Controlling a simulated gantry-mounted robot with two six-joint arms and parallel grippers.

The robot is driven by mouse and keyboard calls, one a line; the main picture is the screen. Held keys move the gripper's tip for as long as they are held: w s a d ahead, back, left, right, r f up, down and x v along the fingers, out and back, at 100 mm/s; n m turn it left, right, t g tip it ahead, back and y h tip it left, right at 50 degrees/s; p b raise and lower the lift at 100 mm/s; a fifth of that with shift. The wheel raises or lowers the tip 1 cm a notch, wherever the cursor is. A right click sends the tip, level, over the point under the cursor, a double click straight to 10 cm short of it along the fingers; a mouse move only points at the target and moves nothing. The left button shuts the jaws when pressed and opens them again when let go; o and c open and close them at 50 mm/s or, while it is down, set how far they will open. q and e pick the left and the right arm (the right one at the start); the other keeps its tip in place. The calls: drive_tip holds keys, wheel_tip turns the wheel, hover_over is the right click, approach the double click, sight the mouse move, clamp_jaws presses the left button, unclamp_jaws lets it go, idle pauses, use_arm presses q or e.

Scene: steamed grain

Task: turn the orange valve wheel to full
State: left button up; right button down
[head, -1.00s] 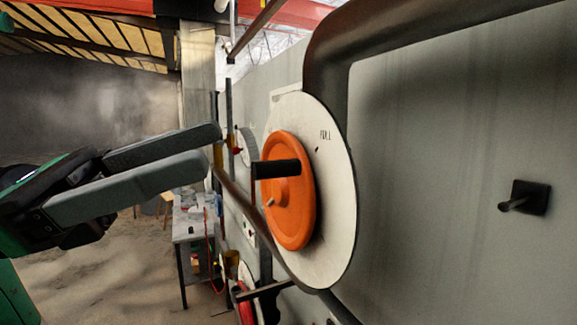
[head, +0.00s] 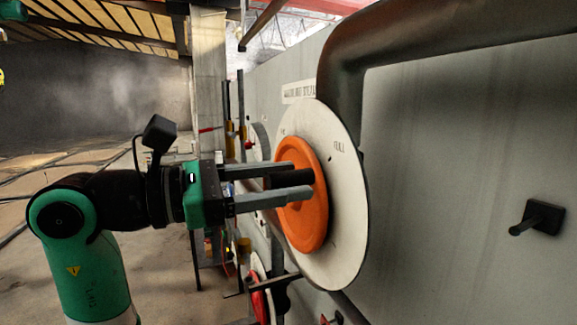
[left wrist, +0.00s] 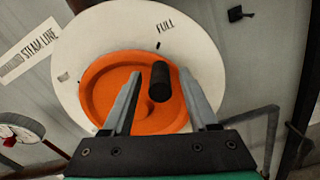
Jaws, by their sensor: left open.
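The orange valve wheel (head: 312,222) is mounted on a round white dial plate (head: 346,225) on the grey wall. The plate carries the word FULL near its upper right edge. A black handle (head: 286,180) sticks out from the wheel. My left gripper (head: 306,178) is open, with its two fingers on either side of the handle in the head view. In the left wrist view the handle (left wrist: 160,82) stands between the open fingers, nearer the right one; I cannot tell whether they touch it. The wheel also shows there (left wrist: 100,90). My right gripper is not in view.
A dark thick pipe (head: 400,45) bends above the plate. A black peg (head: 538,217) sticks out of the wall at the right. A red wheel (head: 260,302) sits below, and a gauge (left wrist: 20,135) shows lower left in the wrist view.

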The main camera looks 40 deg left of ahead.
use_arm(q)
drive_tip(key=shift+w+d, duration=0.25)
drive_tip(key=shift+w, duration=0.2)
clamp_jaws()
idle(1.1)
